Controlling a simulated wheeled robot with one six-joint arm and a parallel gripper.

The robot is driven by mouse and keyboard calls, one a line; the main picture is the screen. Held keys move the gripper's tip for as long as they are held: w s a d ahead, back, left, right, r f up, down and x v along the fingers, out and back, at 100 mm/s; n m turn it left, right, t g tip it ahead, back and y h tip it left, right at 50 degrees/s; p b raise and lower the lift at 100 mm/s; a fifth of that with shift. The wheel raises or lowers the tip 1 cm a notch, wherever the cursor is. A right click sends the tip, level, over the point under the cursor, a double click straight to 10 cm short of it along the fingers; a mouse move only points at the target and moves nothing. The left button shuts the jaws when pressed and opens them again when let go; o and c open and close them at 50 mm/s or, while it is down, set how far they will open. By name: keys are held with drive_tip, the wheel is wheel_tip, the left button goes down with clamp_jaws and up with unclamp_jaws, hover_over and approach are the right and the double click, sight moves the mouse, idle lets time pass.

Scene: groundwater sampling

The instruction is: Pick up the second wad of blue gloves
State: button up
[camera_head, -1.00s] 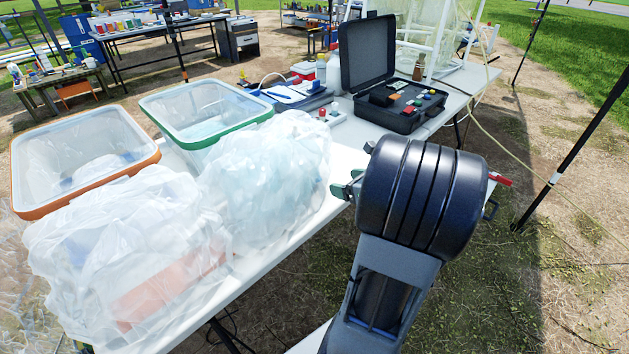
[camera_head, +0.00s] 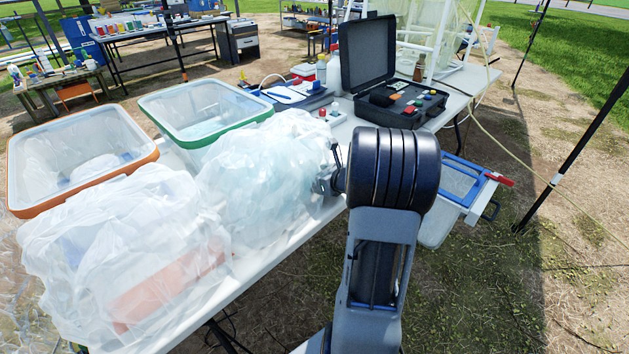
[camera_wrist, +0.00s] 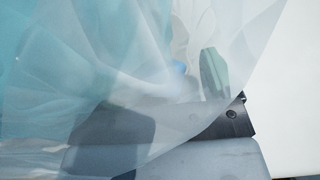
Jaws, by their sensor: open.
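My gripper (camera_head: 328,174) is at the right side of the right clear plastic bag (camera_head: 262,180), partly hidden by the film and my wrist. In the wrist view, the open fingers (camera_wrist: 165,105) show through clear film that drapes over them. I cannot tell whether either is a glove wad. No distinct wad of blue gloves shows in the head view. The right bag has a faint blue tint inside.
A second clear bag (camera_head: 120,255) with something orange inside is at the front left. Behind the bags stand an orange-rimmed bin (camera_head: 30,208) and a green-rimmed bin (camera_head: 245,141). An open black case (camera_head: 395,112) lies further back. A blue-framed tray (camera_head: 470,172) is at the right.

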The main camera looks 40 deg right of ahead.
drive_tip(key=shift+w+f, duration=0.2)
drive_tip(key=shift+w, duration=0.3)
drive_tip(key=shift+c, duration=0.3)
drive_tip(key=c, duration=0.9)
